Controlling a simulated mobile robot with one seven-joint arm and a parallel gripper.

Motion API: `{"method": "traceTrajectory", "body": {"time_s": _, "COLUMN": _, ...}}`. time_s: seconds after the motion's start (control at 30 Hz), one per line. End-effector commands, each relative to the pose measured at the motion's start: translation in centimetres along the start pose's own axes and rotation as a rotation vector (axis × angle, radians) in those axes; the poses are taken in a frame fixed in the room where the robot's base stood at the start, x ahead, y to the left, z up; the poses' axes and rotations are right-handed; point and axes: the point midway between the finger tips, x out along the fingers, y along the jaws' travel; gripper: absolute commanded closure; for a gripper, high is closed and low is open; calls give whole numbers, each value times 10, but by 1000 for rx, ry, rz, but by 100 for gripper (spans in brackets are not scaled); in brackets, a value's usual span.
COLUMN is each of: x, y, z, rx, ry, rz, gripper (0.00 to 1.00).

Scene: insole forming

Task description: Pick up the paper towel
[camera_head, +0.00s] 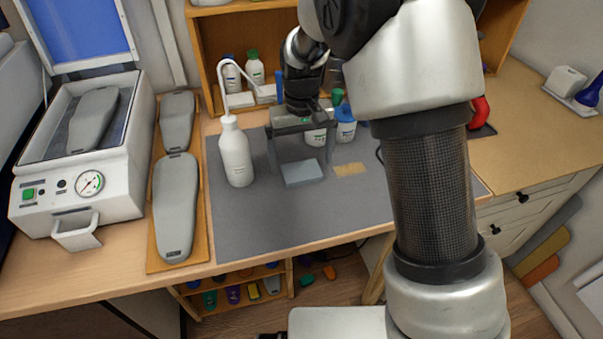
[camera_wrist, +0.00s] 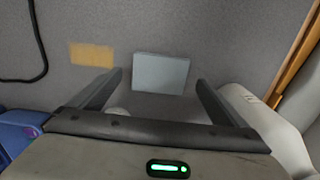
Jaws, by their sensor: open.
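The paper towel appears to be the folded pale blue-grey square (camera_head: 302,173) lying flat on the dark grey mat (camera_head: 245,225). It also shows in the wrist view (camera_wrist: 161,73), just beyond and between my fingertips. My gripper (camera_head: 301,158) is open and empty above the mat, with its fingers pointing down, one towards each side of the square. In the wrist view my gripper (camera_wrist: 158,82) shows both fingers spread apart. I cannot tell the exact height of the fingertips above the square.
A white squeeze bottle (camera_head: 236,152) stands close left of my gripper. A tan rectangular piece (camera_head: 349,169) lies right of the square. Small bottles (camera_head: 254,68) stand behind. A press machine (camera_head: 75,150) and grey insole forms (camera_head: 175,205) are at the left. The mat's front is clear.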

Motion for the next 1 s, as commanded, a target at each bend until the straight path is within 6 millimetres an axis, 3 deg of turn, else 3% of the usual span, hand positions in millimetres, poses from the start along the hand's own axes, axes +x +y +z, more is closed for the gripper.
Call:
{"method": "traceTrajectory", "body": {"time_s": 0.17, "x": 22, "y": 0, "z": 0, "rx": 0, "ry": 0, "rz": 1, "gripper": 4}}
{"method": "traceTrajectory", "body": {"time_s": 0.43, "x": 24, "y": 0, "z": 0, "rx": 0, "ry": 1, "rz": 0, "gripper": 4}}
{"method": "traceTrajectory", "body": {"time_s": 0.7, "x": 24, "y": 0, "z": 0, "rx": 0, "ry": 1, "rz": 0, "gripper": 47}}
{"method": "traceTrajectory", "body": {"time_s": 1.0, "x": 22, "y": 0, "z": -1, "rx": -1, "ry": 2, "rz": 0, "gripper": 51}}
